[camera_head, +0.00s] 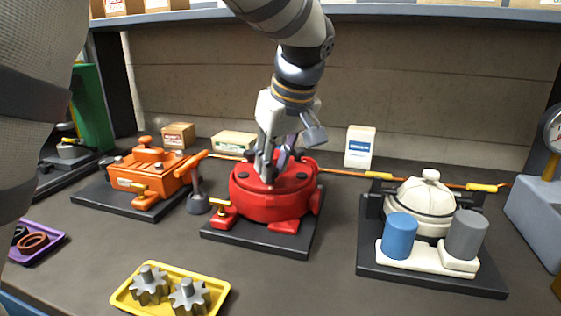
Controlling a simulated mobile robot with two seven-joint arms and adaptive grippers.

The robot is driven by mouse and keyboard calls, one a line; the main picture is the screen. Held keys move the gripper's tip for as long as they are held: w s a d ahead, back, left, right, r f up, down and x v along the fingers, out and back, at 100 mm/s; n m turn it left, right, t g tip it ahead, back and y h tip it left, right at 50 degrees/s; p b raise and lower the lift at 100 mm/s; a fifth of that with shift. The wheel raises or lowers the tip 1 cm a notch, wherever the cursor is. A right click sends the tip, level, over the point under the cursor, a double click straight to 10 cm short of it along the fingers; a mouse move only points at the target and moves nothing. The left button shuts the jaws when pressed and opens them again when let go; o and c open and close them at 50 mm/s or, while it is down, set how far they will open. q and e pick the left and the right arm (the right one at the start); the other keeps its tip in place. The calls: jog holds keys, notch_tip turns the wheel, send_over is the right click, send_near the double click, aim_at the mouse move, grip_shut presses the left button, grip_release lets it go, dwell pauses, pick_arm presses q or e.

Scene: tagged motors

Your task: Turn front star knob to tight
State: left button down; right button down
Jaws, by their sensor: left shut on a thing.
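A round red motor (270,205) stands on a dark base plate (262,243) in the middle of the bench. My left gripper (268,170) points down onto the top of the red motor, with its fingers closed on a knob there. The fingers hide almost all of the knob, so its star shape and its turn angle cannot be made out. My right gripper is not in view.
An orange motor (142,176) stands at the left and a cream motor (422,200) with a blue cylinder (399,236) and a grey cylinder (465,234) at the right. A yellow tray (213,308) holding gears lies in front.

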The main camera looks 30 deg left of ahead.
pick_arm(q)
jog(key=m, duration=0.2)
jog(key=m+t+h, duration=0.1)
jog(key=m, duration=0.1)
jog(key=m+h, duration=0.1)
jog(key=m, duration=0.1)
jog(key=shift+s+a+m+t, duration=0.2)
jog(key=shift+a+m+t, duration=0.05)
jog(key=shift+m+t, duration=0.15)
jog(key=m, duration=0.2)
jog(key=m+h, duration=0.1)
jog(key=m, duration=0.1)
jog(key=m+h, duration=0.1)
jog(key=m, duration=0.1)
jog(key=shift+a+r+t, duration=0.15)
jog(key=shift+a+t, duration=0.1)
jog(key=shift+t, duration=0.05)
jog(key=shift+m, duration=0.3)
jog(key=c, duration=1.4)
grip_release()
jog(key=shift+o, duration=0.2)
notch_tip(320, 180, up, 10)
